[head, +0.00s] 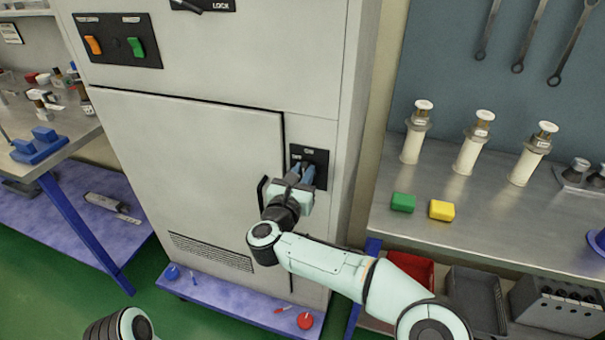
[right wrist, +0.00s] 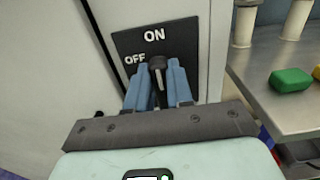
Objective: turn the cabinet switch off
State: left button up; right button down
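The cabinet switch is a black lever (right wrist: 157,64) on a black plate (right wrist: 125,42) on the right of the grey cabinet's front. In the right wrist view, ON is marked above the lever and OFF to its upper left. The lever stands below ON, between the blue fingers of my right gripper (right wrist: 158,80), which are close together on either side of it and look to be touching it. In the head view my right gripper (head: 300,173) is at the switch plate (head: 318,157) and hides most of the lever. My left gripper is out of view.
The grey cabinet (head: 200,130) has an orange switch (head: 94,45) and a green switch (head: 136,47) higher up. A metal bench (head: 500,225) at the right holds a green block (head: 403,202), a yellow block (head: 441,210) and white cylinders. A blue-framed table stands at the left.

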jog(key=shift+a+n, duration=0.1)
jog(key=shift+n, duration=0.2)
pick_arm(q)
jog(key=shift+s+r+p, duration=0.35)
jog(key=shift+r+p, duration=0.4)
jog(key=shift+p, duration=0.15)
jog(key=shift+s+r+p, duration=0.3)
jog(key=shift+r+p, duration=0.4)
jog(key=shift+p, duration=0.15)
pick_arm(e)
jog(key=shift+w+a+f+n, duration=0.15)
jog(key=shift+a+f+n, duration=0.3)
jog(key=shift+n, duration=2.4)
jog(key=shift+w+a+f+n, duration=0.1)
jog(key=shift+a+f+n, duration=0.25)
jog(key=shift+n, duration=2.55)
jog(key=shift+w+a+f+n, duration=0.15)
jog(key=shift+a+f+n, duration=0.3)
jog(key=shift+n, duration=2.4)
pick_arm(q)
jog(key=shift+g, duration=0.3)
pick_arm(e)
jog(key=shift+d+f, duration=0.1)
jog(key=c, duration=1)
grip_release()
jog(key=shift+s, duration=0.15)
